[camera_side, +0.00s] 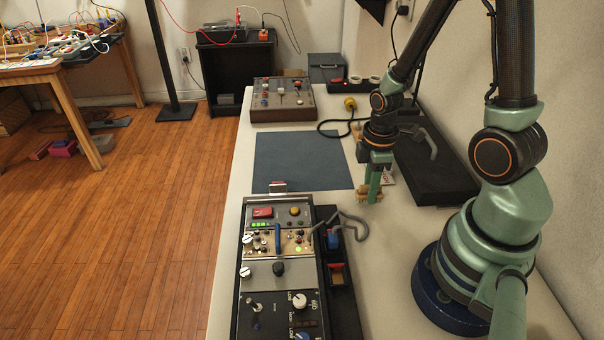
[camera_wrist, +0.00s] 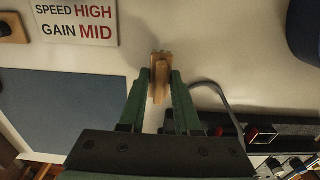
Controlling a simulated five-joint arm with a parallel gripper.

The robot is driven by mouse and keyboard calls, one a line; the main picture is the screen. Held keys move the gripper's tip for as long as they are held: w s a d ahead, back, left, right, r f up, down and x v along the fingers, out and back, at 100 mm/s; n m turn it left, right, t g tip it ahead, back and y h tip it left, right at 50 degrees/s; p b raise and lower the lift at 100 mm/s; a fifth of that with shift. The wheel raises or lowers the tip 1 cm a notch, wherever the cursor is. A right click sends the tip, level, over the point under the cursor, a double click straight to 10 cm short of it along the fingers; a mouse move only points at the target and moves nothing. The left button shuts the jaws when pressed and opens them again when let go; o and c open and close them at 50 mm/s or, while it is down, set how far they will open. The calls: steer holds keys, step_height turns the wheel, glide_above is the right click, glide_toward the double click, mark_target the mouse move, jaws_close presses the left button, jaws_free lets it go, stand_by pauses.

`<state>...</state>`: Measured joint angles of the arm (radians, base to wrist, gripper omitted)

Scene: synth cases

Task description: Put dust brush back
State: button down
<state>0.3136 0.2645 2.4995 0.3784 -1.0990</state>
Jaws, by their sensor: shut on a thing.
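My gripper (camera_side: 374,188) is over the pale bench, right of the blue-grey mat. In the wrist view my gripper (camera_wrist: 160,84) has its two green fingers closed on a small light-wood piece, which I take to be the dust brush (camera_wrist: 159,64). The brush (camera_side: 362,193) also shows in the side view as tan wood at the fingertips, partly hidden by them. I cannot tell whether it touches the bench. A black rack (camera_side: 345,305) with a blue and a red item stands along the console's right side.
A control console (camera_side: 262,272) fills the bench's front left. The mat (camera_side: 300,160) lies bare behind it. A sign reading "SPEED HIGH GAIN MID" (camera_wrist: 76,20) is near my gripper. A grey cable (camera_side: 350,219) loops beside the console. A knobbed box (camera_side: 283,100) stands behind.

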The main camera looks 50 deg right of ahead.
steer(key=shift+f, duration=0.5)
steer(key=shift+f, duration=0.1)
steer(key=c, duration=0.6)
jaws_free()
step_height(320, 180, up, 12)
steer(key=w+a+r+m+t, duration=0.1)
steer(key=a+r+m+t, duration=0.1)
steer(key=r+m, duration=0.1)
steer(key=w+a+r+m+t, duration=0.1)
steer(key=a+r+m, duration=0.2)
steer(key=r, duration=0.2)
steer(key=w+a+r+m+t, duration=0.1)
steer(key=a+r+m+t, duration=0.1)
steer(key=a+r+m, duration=0.1)
steer(key=shift+w+r+t, duration=0.2)
steer(key=shift+r+t, duration=0.1)
steer(key=shift+r, duration=0.3)
